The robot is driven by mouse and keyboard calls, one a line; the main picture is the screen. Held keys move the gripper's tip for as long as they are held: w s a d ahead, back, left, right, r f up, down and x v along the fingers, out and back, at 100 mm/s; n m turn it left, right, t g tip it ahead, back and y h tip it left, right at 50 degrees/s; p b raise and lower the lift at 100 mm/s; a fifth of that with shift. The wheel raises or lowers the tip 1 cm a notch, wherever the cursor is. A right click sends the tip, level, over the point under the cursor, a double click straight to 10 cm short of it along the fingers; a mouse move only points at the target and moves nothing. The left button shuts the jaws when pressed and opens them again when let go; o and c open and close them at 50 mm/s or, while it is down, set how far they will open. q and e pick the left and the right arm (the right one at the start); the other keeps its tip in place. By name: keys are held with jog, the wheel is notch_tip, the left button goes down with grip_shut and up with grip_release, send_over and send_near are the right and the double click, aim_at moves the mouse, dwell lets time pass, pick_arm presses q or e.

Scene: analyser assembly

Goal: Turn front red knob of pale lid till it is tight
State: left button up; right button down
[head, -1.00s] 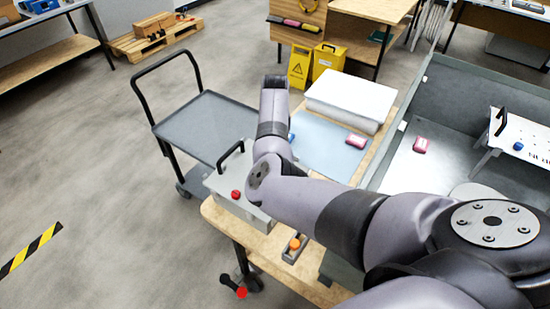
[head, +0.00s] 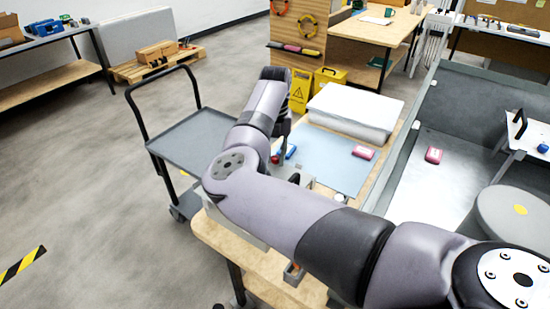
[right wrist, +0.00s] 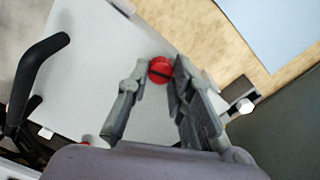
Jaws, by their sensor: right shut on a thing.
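The pale lid (right wrist: 90,80) fills the left and middle of the right wrist view, with its black handle (right wrist: 30,80) at the left. A round red knob (right wrist: 160,66) with a dark slot stands on it. My right gripper (right wrist: 160,78) has one finger on each side of this knob and is shut on it. A second small red piece (right wrist: 85,141) shows at the lower left, partly hidden. In the head view my right arm covers most of the lid and this knob. My left gripper is not in view.
A blue mat (head: 325,172) with a pink block (head: 362,152) lies on the wooden table (head: 262,268). A white box (head: 355,105) stands behind it. A grey cart (head: 195,140) is at the left. A grey walled bay (head: 400,185) is at the right.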

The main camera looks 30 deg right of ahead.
aim_at(276, 157)
jog(key=shift+w+d+r, duration=0.15)
jog(key=shift+d+r, duration=0.1)
jog(key=shift+r, duration=0.1)
jog(key=c, duration=1.8)
grip_release()
jog(key=o, duration=0.4)
jog(key=shift+a+f, duration=0.1)
jog(key=shift+f, duration=0.1)
notch_tip(276, 157, up, 12)
